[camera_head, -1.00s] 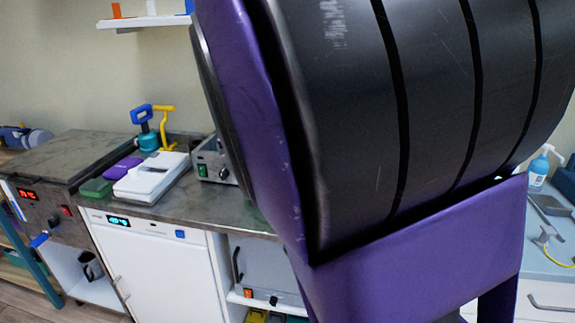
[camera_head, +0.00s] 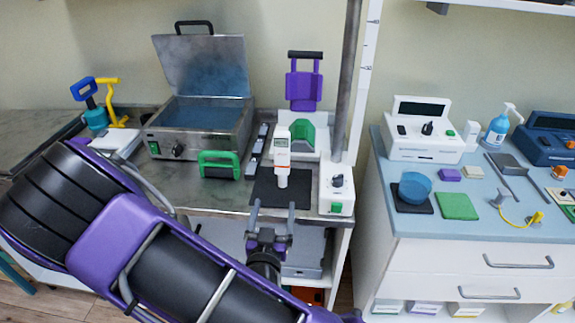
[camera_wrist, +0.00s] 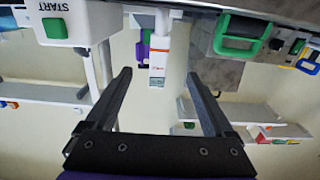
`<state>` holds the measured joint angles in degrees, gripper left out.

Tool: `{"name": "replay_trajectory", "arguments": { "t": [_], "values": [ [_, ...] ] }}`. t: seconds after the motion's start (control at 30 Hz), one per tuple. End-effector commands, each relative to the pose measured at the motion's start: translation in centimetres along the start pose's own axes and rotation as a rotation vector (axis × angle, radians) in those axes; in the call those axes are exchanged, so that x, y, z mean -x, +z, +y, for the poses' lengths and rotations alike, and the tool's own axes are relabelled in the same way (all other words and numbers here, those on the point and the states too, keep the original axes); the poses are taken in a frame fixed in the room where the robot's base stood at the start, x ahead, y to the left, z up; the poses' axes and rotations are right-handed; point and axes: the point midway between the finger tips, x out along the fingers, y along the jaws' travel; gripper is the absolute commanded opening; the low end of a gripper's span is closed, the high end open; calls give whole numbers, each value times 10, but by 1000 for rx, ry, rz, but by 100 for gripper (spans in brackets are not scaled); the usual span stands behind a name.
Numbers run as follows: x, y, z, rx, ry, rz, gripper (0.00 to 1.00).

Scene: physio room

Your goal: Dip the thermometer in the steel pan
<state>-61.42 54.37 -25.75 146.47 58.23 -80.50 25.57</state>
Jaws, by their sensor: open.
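The thermometer (camera_head: 282,153), white with an orange band, stands upright over a dark mat near the bench's front edge. The wrist view shows it too (camera_wrist: 158,62), between the lines of my fingers. My gripper (camera_head: 273,206) is open and empty, just in front of the thermometer and pointing at it. Its fingers also show in the wrist view (camera_wrist: 158,76), apart, with no visible contact. The steel pan (camera_head: 198,143) stands left of the thermometer, with blue liquid inside. Its lid (camera_head: 203,66) is raised at the back.
A green-handled block (camera_head: 219,164) sits between pan and mat. A white dial box (camera_head: 336,190) and a metal post (camera_head: 346,90) stand close right of the thermometer. A purple-handled item (camera_head: 304,88) is behind it. A side cabinet (camera_head: 460,222) carries several small things.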

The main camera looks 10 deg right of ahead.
Motion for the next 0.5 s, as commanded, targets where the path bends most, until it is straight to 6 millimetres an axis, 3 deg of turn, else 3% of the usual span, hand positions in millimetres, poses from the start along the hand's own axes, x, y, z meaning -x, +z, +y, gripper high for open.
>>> {"name": "replay_trajectory", "arguments": {
  "t": [0.17, 0.5],
  "values": [
    [-22, 7, 0, -6, 3, 4, 88],
    [-46, 6, 0, -6, 2, 3, 88]
  ]
}}
